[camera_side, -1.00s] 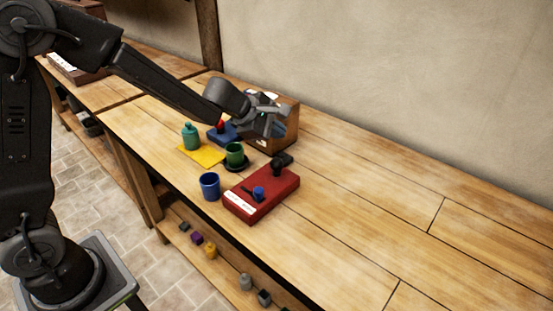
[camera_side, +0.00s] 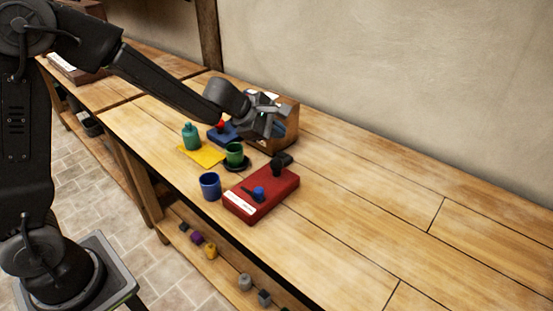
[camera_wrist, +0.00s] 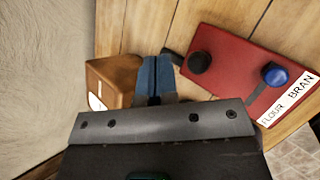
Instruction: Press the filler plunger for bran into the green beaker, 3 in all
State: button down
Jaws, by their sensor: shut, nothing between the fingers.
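The red filler (camera_side: 270,204) stands on the bench with a blue knob (camera_side: 258,194) and a black knob (camera_side: 283,160) on top. In the wrist view, the red filler (camera_wrist: 232,62) carries a white label (camera_wrist: 290,97) reading FLOUR and BRAN, with the blue knob (camera_wrist: 275,74) nearer it than the black knob (camera_wrist: 199,62). The green beaker (camera_side: 234,151) stands upright on a dark saucer (camera_side: 238,168), left of the filler; its contents cannot be seen. My gripper (camera_wrist: 156,76) is shut and empty, above the bench between the wooden box and the filler.
A wooden box (camera_side: 287,129) stands behind my gripper. A blue beaker (camera_side: 210,187) is left of the filler. A teal bottle (camera_side: 191,137) stands by a yellow mat (camera_side: 203,154), with a blue block (camera_side: 231,136) behind. The bench at right is clear.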

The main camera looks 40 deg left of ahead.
aim_at(277, 161)
dwell(0.5)
notch_tip(277, 161, up, 4)
jog(key=shift+f, duration=0.1)
dwell(0.4)
jog(key=shift+f, duration=4.4)
jog(key=shift+f, duration=0.15)
jog(key=shift+f, duration=0.25)
